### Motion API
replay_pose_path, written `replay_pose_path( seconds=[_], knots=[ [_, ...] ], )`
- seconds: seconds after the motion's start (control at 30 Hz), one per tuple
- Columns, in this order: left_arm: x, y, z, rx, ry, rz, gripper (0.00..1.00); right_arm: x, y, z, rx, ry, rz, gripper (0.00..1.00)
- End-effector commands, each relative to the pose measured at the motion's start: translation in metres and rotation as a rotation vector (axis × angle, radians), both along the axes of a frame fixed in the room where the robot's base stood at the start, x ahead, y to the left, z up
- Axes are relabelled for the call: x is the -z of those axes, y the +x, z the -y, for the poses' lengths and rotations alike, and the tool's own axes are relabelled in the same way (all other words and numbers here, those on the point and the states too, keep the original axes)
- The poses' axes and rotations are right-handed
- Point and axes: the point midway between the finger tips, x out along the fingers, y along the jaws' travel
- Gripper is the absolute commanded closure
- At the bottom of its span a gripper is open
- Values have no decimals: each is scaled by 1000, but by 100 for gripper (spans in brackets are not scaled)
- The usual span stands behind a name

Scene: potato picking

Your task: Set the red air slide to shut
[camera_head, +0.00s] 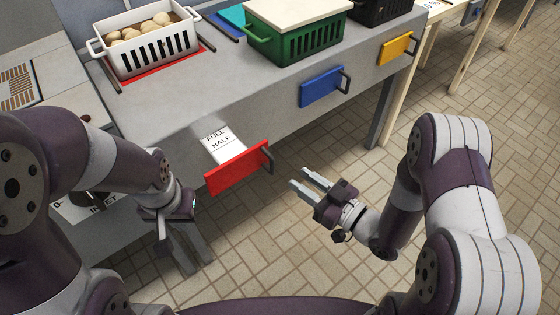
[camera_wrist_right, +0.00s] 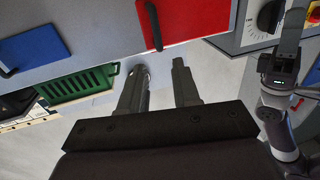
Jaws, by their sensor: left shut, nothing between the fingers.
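The red air slide (camera_head: 232,172) sticks out from the front of the grey bench, with "FULL" and "HALF" showing on its white top (camera_head: 224,143). Its dark handle (camera_head: 268,157) is on the front face. In the right wrist view the red front (camera_wrist_right: 195,18) and handle (camera_wrist_right: 152,28) are at the top. My right gripper (camera_head: 300,180) is open and empty, to the right of the handle and apart from it. Its fingers (camera_wrist_right: 164,72) point toward the red front in the wrist view. My left gripper (camera_head: 183,245) is shut and empty, left of and below the slide.
A blue slide (camera_head: 321,87) and a yellow slide (camera_head: 396,48) are further right along the bench front. A white crate of potatoes (camera_head: 150,62) and a green crate (camera_head: 300,43) stand on top. A dial (camera_wrist_right: 268,16) is beside the red slide. Tiled floor right of my right gripper is clear.

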Motion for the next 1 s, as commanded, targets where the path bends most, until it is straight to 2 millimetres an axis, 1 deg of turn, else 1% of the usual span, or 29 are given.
replay_pose_path(
  seconds=[0.03,0.1,0.2,0.3,0.5,0.83,0.87,0.9,0.93,1.0],
  knots=[
    [4,0,0,0,0,0,100,2,8,-12,-10,-2,4,68],
    [7,0,0,0,0,0,100,3,22,-26,-8,-3,3,68],
    [10,0,0,0,0,0,100,3,38,-43,-5,-2,2,68],
    [13,0,0,0,0,0,100,2,51,-56,-3,-1,0,68],
    [15,0,0,0,0,0,100,1,65,-70,0,-1,-1,68],
    [15,0,0,0,0,0,100,1,67,-72,3,-2,-2,68],
    [15,0,0,0,0,0,100,1,67,-72,2,-2,-2,78],
    [15,0,0,0,0,0,100,1,67,-72,2,-2,-2,91],
    [15,0,0,0,0,0,100,1,67,-72,2,-2,-2,100],
    [15,0,0,0,0,0,100,1,67,-72,1,-3,-3,100]
  ],
)
